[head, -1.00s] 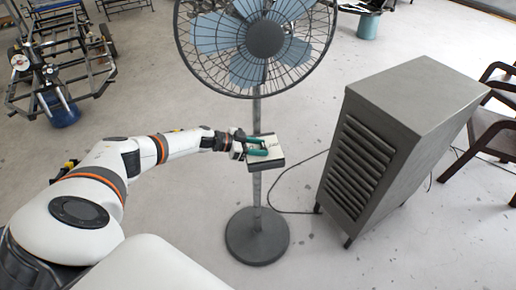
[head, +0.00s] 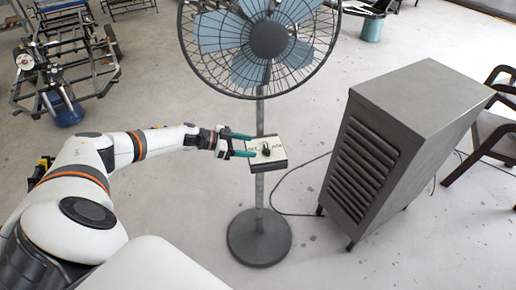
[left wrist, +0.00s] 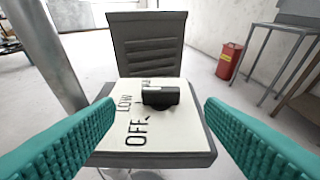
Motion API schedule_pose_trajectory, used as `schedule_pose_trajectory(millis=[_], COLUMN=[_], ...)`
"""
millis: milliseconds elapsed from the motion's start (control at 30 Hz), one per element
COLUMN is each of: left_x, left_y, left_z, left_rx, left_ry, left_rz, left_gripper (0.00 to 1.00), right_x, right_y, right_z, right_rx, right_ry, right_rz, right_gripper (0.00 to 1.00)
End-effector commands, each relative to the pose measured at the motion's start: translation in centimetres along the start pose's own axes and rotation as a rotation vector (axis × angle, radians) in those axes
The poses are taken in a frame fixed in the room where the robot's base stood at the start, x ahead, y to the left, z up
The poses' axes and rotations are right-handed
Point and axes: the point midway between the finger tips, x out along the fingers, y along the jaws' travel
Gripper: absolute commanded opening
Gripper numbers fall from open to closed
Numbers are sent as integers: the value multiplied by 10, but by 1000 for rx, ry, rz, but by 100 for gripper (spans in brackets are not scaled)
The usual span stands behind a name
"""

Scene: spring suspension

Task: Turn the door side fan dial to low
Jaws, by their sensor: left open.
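The fan's control box (head: 283,163) sits on the stand pole, with a pale top plate and a black dial (head: 266,149). In the left wrist view the dial (left wrist: 160,96) is a bar-shaped knob beside the printed words LOW and OFF on the plate (left wrist: 168,132). A further label behind it is partly hidden. The knob lies crosswise, its left end near LOW; I cannot tell its exact setting. My left gripper (head: 247,146) is open, its teal fingers spread at the box's left side, apart from the dial and empty. My right gripper is not seen.
The pedestal fan (head: 268,40) stands above the box on a round base (head: 259,238). A grey louvred cabinet (head: 395,140) stands to the right, with a cable on the floor between. Chairs (head: 490,140) are at far right. A metal frame cart (head: 70,70) is at upper left.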

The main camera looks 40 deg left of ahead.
Motion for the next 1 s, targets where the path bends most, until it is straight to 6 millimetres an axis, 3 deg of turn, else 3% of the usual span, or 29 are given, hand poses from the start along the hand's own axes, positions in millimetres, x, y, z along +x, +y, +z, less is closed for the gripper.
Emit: schedule_pose_trajectory(millis=[200,400,1000], left_x=[-42,-60,-62], left_y=[0,0,0], left_z=[-2,0,1], left_rx=[0,0,0], left_ry=[1,0,-1], left_rz=[0,0,-1], left_gripper=[64,64,64], right_x=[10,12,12], right_y=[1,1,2], right_z=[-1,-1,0], right_rx=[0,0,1], right_ry=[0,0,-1], right_rz=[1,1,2], right_gripper=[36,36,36])
